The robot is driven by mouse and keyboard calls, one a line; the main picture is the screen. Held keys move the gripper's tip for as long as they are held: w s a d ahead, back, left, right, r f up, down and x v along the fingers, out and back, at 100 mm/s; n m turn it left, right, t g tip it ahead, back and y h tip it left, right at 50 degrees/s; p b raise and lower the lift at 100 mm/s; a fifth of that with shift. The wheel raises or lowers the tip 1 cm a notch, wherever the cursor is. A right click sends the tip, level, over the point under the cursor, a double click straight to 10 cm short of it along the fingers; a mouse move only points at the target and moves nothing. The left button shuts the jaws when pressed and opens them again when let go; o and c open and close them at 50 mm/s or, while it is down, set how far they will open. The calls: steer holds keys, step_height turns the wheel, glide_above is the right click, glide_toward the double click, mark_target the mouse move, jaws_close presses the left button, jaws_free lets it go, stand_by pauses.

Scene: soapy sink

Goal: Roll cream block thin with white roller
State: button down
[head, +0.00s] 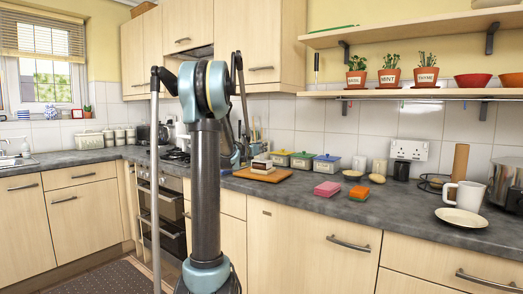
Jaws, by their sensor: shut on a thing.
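A wooden board (243,174) lies on the worktop just right of my arm. A small cream block (263,170) with a dark layer above it sits on the board; it is too small to tell more. I cannot make out a white roller for certain. My arm stands upright in the middle of the picture, and its far end goes behind its own column. My gripper is hidden there, so its fingers and anything in them do not show.
Three lidded pots (303,160) stand behind the board. A white mug (466,195) and a plate (461,217) are at far right. The worktop's front edge is clear near the sponges.

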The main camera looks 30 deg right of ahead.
steer(key=shift+f+v, duration=0.2)
steer(key=shift+v, duration=1.05)
steer(key=shift+x, duration=2.8)
steer(key=shift+v, duration=2.8)
steer(key=shift+x, duration=2.75)
steer(key=shift+v, duration=2.75)
steer(key=shift+r+x, duration=0.2)
steer(key=shift+x, duration=2.55)
